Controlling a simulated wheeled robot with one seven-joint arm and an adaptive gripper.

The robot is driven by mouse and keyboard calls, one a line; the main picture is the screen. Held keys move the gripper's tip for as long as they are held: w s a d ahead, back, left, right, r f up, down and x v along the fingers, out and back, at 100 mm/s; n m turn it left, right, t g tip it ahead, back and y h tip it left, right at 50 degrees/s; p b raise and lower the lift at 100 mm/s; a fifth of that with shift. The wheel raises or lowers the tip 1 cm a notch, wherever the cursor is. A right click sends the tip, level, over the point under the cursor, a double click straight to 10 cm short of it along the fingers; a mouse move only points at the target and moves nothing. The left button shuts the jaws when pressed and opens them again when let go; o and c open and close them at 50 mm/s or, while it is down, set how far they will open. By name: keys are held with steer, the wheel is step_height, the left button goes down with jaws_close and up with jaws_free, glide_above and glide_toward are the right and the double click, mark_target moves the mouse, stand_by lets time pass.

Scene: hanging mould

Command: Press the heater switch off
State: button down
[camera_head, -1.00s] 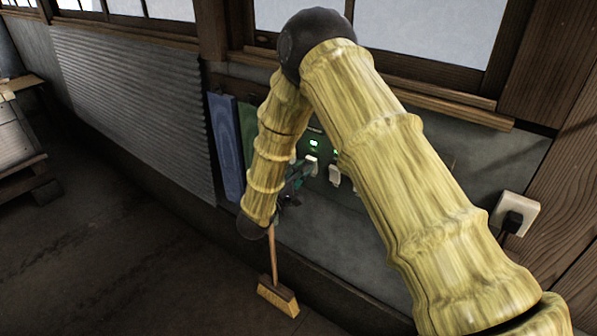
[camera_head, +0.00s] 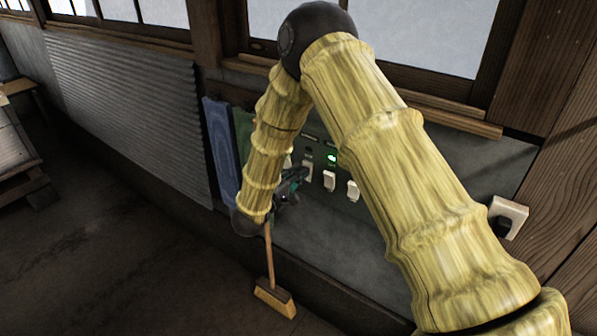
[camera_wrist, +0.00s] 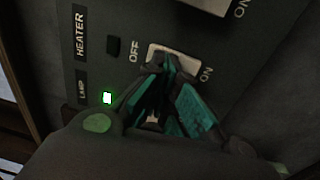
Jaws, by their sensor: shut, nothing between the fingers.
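The heater switch (camera_wrist: 183,62) is a pale rocker on a dark panel, between the OFF and ON marks in the wrist view. The HEATER label (camera_wrist: 80,33) and a dark, unlit indicator (camera_wrist: 113,46) line up with it. The switch also shows in the head view (camera_head: 307,171). My gripper (camera_wrist: 160,68) is shut and empty, its tips over the middle of the switch and hiding part of it. Whether they touch it is unclear. In the head view my gripper (camera_head: 298,178) is just left of this switch, partly behind my arm.
The lamp indicator (camera_wrist: 107,98) glows green beside the heater column; my gripper hides its switch. Further right on the panel are more white switches (camera_head: 329,181) and another green light (camera_head: 332,157). A broom (camera_head: 275,300) stands below. A wall socket (camera_head: 508,217) is at right.

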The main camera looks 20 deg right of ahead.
steer(key=s+a+r, duration=0.3)
steer(key=s+a, duration=0.5)
steer(key=a, duration=0.2)
steer(key=shift+s+a, duration=0.2)
steer(key=shift+a, duration=0.05)
steer(key=s+d+f+m+g+y, duration=0.15)
steer(key=s+f+y, duration=0.25)
steer(key=f, duration=0.5)
steer(key=s+d+f+y, duration=0.3)
steer(key=s+f, duration=0.2)
steer(key=f, duration=0.5)
steer(key=s+d+f+m+g+y, duration=0.1)
steer(key=s+d+f+y, duration=0.25)
steer(key=f, duration=0.55)
steer(key=s+d+f+m+g+y, duration=0.1)
steer(key=s+f+g, duration=0.3)
steer(key=s, duration=1)
steer(key=s+d+f+m+g+y, duration=0.1)
steer(key=s+f+m+g+y, duration=0.2)
steer(key=s, duration=1.2)
steer(key=shift+s+f+m+g, duration=0.25)
steer(key=shift+f+m+g, duration=0.55)
steer(key=shift+g, duration=0.25)
steer(key=shift+s+d, duration=0.1)
steer(key=shift+d, duration=0.05)
